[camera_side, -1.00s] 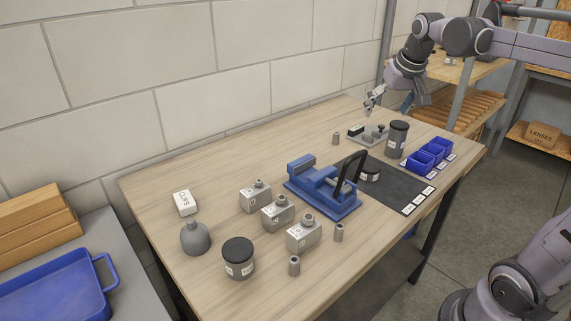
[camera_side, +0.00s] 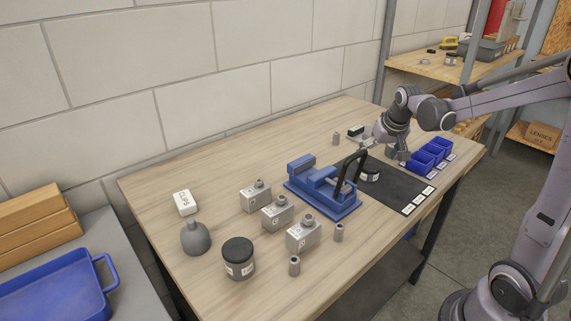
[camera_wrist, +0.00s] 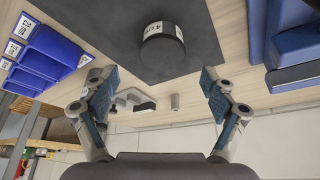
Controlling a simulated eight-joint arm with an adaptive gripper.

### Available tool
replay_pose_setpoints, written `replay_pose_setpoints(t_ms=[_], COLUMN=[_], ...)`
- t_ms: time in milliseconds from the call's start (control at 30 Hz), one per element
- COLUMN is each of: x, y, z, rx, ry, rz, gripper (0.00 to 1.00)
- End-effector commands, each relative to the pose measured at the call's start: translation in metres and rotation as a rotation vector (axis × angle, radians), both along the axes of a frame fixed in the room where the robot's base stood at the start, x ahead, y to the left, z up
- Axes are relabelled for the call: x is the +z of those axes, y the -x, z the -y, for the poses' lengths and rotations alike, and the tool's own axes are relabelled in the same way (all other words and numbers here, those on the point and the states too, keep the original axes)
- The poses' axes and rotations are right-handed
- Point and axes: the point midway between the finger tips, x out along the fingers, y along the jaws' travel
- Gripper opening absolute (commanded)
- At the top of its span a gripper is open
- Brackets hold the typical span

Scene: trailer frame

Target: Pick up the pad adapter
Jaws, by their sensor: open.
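No part carries a readable pad adapter label, so I cannot tell which one it is. Candidates are small grey cylinders: one at the back (camera_side: 336,138), also in the wrist view (camera_wrist: 174,101), and two in front, beside a grey block (camera_side: 339,232) and near the front edge (camera_side: 294,266). A black-lidded round tin (camera_side: 370,171) stands on the dark mat; in the wrist view the tin (camera_wrist: 162,44) is above the gap between my fingers. My gripper (camera_wrist: 158,84) is open and empty, over the table's right part. In the side view my arm partly hides its fingers.
A blue vise (camera_side: 322,190) with a black handle stands left of the mat (camera_side: 405,188). Blue bins (camera_side: 428,155) line the right edge. Several grey blocks (camera_side: 277,212), a black-lidded jar (camera_side: 239,257) and a grey flask (camera_side: 195,238) are at left. A grey fixture (camera_wrist: 128,98) is near the back cylinder.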

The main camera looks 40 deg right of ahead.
Motion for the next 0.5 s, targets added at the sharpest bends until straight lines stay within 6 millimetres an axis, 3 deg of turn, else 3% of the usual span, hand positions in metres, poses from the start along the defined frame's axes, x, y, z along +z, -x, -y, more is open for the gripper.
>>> replay_pose_setpoints(t_ms=[333, 500], x=[-0.021, -0.041], y=[-0.008, -0.016], z=[0.004, 0.006], rx=[0.000, 0.000], ry=[0.000, 0.000], rz=[0.000, 0.000], gripper=[0.85, 0.85])
